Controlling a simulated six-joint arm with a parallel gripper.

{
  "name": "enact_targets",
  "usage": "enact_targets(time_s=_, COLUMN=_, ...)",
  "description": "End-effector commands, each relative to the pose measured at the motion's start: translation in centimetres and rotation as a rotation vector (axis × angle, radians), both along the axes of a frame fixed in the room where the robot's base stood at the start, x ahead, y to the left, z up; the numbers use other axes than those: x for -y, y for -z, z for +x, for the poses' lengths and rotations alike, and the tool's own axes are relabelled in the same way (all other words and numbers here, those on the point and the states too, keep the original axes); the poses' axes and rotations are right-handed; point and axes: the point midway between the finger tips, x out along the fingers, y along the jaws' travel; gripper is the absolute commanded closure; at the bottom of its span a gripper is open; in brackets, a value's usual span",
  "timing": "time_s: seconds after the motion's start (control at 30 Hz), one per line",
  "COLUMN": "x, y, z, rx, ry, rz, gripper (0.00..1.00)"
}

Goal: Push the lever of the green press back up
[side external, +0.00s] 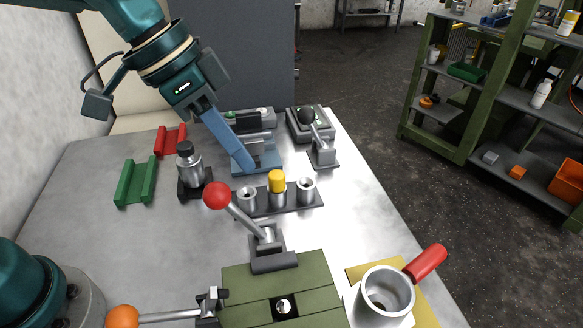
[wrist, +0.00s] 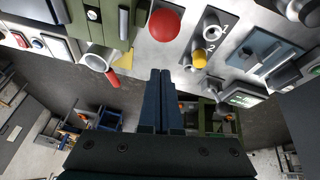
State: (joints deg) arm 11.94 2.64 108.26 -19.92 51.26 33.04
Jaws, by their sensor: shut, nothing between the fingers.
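The olive green press block (side external: 280,290) sits at the table's near edge; part of it shows at the top of the wrist view (wrist: 95,20). A lever with a red ball (side external: 217,195) rises at a slant from a dark bracket (side external: 273,258) at the block's far side. The red ball also shows in the wrist view (wrist: 164,23). A second lever with an orange ball (side external: 122,317) lies nearly level from the block's left side. My gripper (side external: 244,158) is shut and empty, beyond the red ball. In the wrist view its fingers (wrist: 160,74) are together.
A dark holder (side external: 300,199) with metal sockets and a yellow-topped peg (side external: 277,182) stands behind the red ball. A metal cup (side external: 386,293) with a red handle stands right of the press. A black-knobbed lever (side external: 306,117) is at the back.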

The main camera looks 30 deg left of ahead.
Motion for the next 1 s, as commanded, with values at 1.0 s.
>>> enact_targets(time_s=1.0, x=-2.5, y=2.2, z=-3.2, rx=-0.001, ry=-0.003, rz=0.001, gripper=1.0)
